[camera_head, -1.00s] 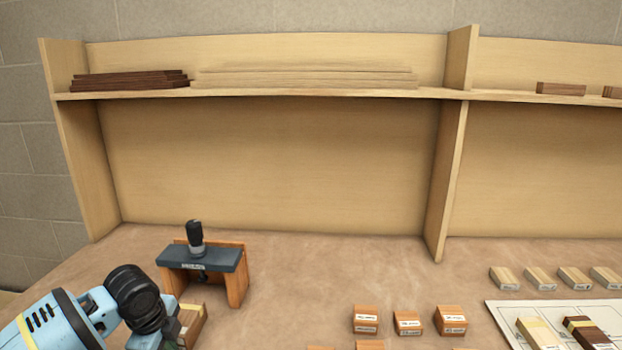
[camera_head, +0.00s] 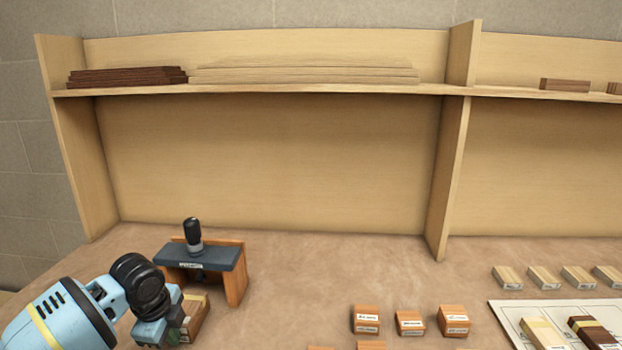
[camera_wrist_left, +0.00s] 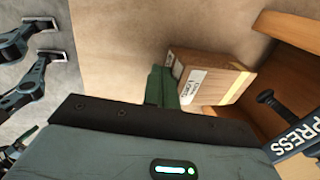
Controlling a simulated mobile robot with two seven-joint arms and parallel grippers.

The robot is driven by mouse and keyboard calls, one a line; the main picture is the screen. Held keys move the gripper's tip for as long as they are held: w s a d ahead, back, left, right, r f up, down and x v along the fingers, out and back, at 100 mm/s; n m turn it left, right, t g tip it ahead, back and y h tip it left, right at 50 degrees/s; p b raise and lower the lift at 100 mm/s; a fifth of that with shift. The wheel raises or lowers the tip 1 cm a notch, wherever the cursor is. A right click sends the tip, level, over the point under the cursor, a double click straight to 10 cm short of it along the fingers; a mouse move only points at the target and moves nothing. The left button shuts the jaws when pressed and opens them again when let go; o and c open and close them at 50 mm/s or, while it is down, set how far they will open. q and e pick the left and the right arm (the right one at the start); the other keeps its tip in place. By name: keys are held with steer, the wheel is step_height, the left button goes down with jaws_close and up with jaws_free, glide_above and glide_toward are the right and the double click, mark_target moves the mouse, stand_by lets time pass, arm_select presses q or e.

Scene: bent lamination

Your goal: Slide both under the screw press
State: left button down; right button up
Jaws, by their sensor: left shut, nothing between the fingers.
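The screw press (camera_head: 200,256) stands at the left of the bench, with a dark beam, a black screw knob on top and orange wooden sides. Its labelled beam also shows at the right of the left wrist view (camera_wrist_left: 300,139). A brown wooden block (camera_head: 196,318) with white labels and a pale band sits in front of the press. In the left wrist view the block (camera_wrist_left: 212,78) lies close to the press's opening. My left gripper (camera_head: 172,322) is shut and empty, with its fingers (camera_wrist_left: 162,84) right beside the block; I cannot tell whether they touch. My right gripper is not in view.
Several small labelled blocks (camera_head: 411,323) and a white sheet (camera_head: 510,318) with banded pieces lie at the right. Dark strips (camera_head: 126,78) and pale strips (camera_head: 300,76) lie on the shelf (camera_head: 430,92).

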mark_target(185, 309)
arm_select(q)
steer(key=shift+w, duration=0.25)
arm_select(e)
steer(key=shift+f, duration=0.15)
arm_select(q)
steer(key=shift+w+d+f+b, duration=0.1)
steer(key=shift+w+b, duration=0.35)
steer(key=shift+w, duration=0.55)
steer(key=shift+w+b, duration=0.3)
steer(key=shift+w, duration=0.45)
steer(key=shift+w+d+b, duration=0.15)
steer(key=shift+w+b, duration=0.45)
steer(key=shift+w, duration=0.5)
steer(key=shift+w+d+b, duration=0.1)
steer(key=shift+w+b, duration=0.45)
steer(key=shift+w, duration=0.55)
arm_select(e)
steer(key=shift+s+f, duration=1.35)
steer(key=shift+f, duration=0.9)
arm_select(q)
steer(key=shift+s+a+p, duration=0.1)
steer(key=shift+s+p, duration=0.8)
steer(key=shift+p, duration=0.1)
steer(key=shift+s+a+p, duration=0.1)
steer(key=shift+s+p, duration=0.8)
steer(key=shift+s, duration=0.2)
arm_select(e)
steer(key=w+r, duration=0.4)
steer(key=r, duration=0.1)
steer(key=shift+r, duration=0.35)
